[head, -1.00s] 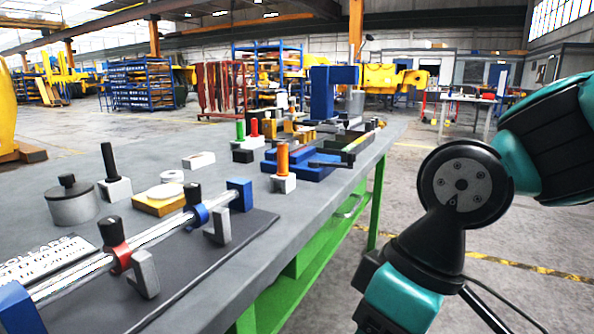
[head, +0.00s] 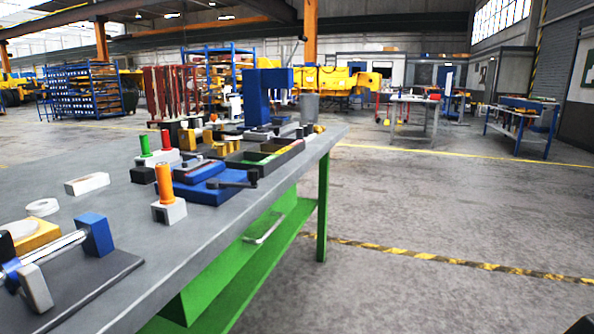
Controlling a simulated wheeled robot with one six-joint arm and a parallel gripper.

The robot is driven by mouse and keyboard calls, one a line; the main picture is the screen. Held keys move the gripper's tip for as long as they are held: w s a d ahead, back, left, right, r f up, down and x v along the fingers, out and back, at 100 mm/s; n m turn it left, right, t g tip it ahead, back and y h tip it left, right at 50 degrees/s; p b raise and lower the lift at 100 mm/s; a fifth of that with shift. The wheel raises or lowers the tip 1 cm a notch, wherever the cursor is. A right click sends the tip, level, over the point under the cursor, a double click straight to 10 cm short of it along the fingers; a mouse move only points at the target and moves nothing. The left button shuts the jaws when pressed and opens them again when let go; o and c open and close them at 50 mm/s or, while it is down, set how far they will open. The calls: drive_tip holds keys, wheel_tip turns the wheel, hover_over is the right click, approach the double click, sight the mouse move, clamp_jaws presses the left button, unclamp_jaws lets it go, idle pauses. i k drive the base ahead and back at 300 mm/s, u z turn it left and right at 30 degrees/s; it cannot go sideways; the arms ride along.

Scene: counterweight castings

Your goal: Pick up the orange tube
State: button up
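The orange tube (head: 165,184) stands upright in a small white block (head: 168,211) near the right edge of the grey workbench (head: 190,246). It is left of the middle of the head view, and nothing hides it. My gripper is not in view. Only a dark bit of something shows at the bottom right corner, too little to identify.
A blue vise-like tool (head: 215,188) lies just behind and right of the tube. A green tube (head: 144,145) and a red tube (head: 167,140) stand farther back. A blue clamp block (head: 94,234) is at front left. Open floor (head: 430,215) lies right of the bench.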

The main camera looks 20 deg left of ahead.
sight(162, 169)
drive_tip(key=z, duration=0.6)
drive_tip(key=i, duration=1.3)
drive_tip(key=u, duration=2.25)
